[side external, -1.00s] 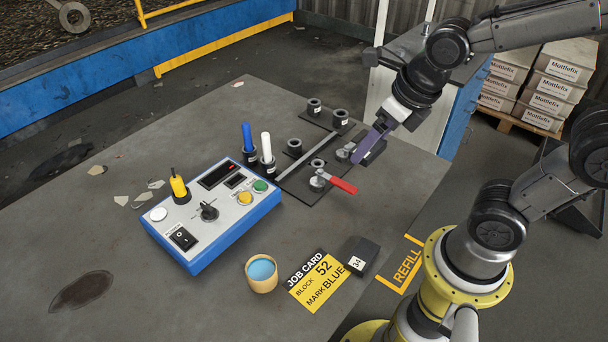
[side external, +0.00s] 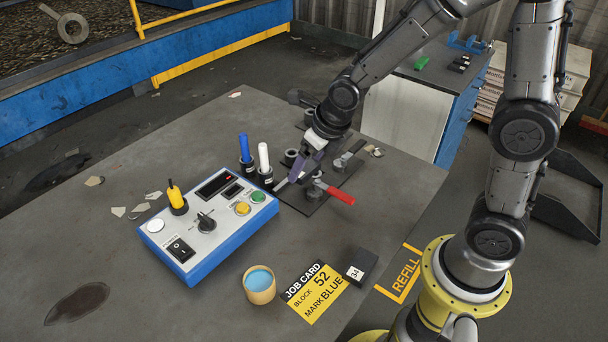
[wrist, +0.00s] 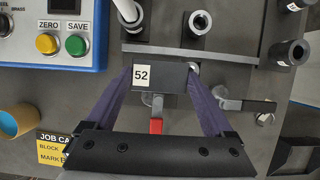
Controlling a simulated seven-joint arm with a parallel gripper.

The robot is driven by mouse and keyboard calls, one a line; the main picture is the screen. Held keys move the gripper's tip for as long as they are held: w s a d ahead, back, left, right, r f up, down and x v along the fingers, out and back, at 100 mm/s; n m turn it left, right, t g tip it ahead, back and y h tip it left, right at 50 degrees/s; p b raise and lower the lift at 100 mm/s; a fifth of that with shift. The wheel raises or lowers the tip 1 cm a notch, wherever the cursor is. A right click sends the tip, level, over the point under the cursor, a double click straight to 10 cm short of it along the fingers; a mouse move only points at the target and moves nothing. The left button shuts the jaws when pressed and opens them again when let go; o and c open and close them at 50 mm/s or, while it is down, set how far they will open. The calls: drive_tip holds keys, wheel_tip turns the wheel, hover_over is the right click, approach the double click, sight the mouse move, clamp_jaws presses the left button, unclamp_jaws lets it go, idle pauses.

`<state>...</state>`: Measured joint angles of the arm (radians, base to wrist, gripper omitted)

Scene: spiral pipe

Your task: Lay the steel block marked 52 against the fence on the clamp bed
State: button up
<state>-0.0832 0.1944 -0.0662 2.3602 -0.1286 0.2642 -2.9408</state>
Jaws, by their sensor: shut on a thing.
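The dark steel block marked 52 (wrist: 172,76) is between my gripper's two purple fingers in the wrist view. My gripper (side external: 308,172) is shut on it, low over the clamp bed (side external: 306,204). The fence (wrist: 190,53) is a grey bar running across just beyond the block's far long side, roughly parallel to it. I cannot tell whether block and fence touch, or whether the block rests on the bed. In the side view the fingers and wrist mostly hide the block. A clamp with a red handle (side external: 340,195) stands on the near side of the bed.
Left of the bed stand a blue marker (side external: 244,148), a white marker (side external: 263,157) and a blue control box (side external: 207,225). Nearer are a cup (side external: 260,284), the job card (side external: 316,291) and a block marked 34 (side external: 362,265). A second clamp (wrist: 248,105) is at right.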

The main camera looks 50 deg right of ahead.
sight(308, 169)
drive_tip(key=shift+w+f, duration=0.35)
drive_tip(key=shift+f, duration=0.05)
drive_tip(key=shift+w+f, duration=0.1)
drive_tip(key=shift+f, duration=1.5)
drive_tip(key=shift+f, duration=0.1)
drive_tip(key=o, duration=1.6)
